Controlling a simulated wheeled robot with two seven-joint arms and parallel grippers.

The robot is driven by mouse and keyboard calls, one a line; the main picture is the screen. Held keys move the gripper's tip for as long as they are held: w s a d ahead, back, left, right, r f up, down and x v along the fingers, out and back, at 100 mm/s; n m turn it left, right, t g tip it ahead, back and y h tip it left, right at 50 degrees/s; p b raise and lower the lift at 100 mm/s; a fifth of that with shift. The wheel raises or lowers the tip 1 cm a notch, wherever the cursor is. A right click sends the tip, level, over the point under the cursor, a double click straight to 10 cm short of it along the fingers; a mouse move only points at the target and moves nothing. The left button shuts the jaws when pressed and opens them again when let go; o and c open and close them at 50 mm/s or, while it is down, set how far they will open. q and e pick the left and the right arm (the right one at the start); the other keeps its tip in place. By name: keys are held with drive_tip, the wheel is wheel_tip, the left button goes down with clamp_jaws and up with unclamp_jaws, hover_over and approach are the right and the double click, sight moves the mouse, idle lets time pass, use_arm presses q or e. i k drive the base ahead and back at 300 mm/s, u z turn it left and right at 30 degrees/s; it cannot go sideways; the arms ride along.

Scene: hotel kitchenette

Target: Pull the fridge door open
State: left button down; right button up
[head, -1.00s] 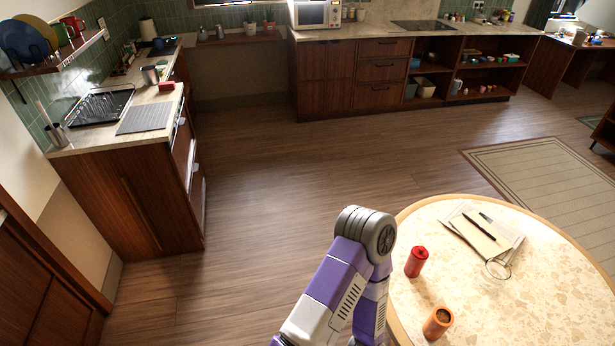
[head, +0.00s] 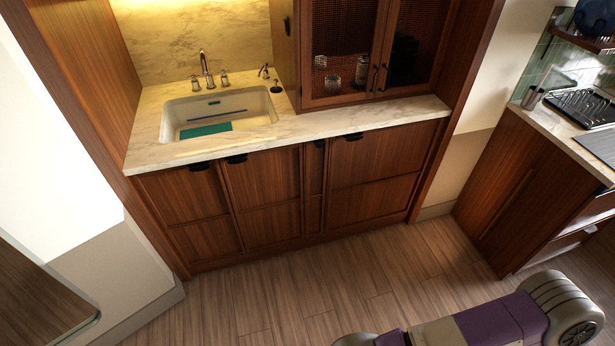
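No fridge is plainly recognizable. Below the marble counter (head: 394,115) is a row of shut wooden fronts, including a wide right front (head: 385,170) with a dark handle (head: 354,137) at its top. A middle front (head: 265,190) and a left front (head: 185,200) have dark handles too. I cannot tell whether any of these is the fridge door. Neither of my grippers is in view. A purple and grey link of my arm shows at the bottom right, apart from the fronts.
A white sink (head: 262,112) is set into the counter. Another counter (head: 545,125) with a dish rack (head: 582,108) juts out at right. The wooden floor (head: 290,295) before the fronts is clear.

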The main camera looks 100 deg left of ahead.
sight(375, 174)
drive_tip(key=u, duration=2.8)
drive_tip(key=k, duration=0.6)
drive_tip(key=u, duration=0.65)
drive_tip(key=i, duration=1.7)
drive_tip(key=z, duration=0.2)
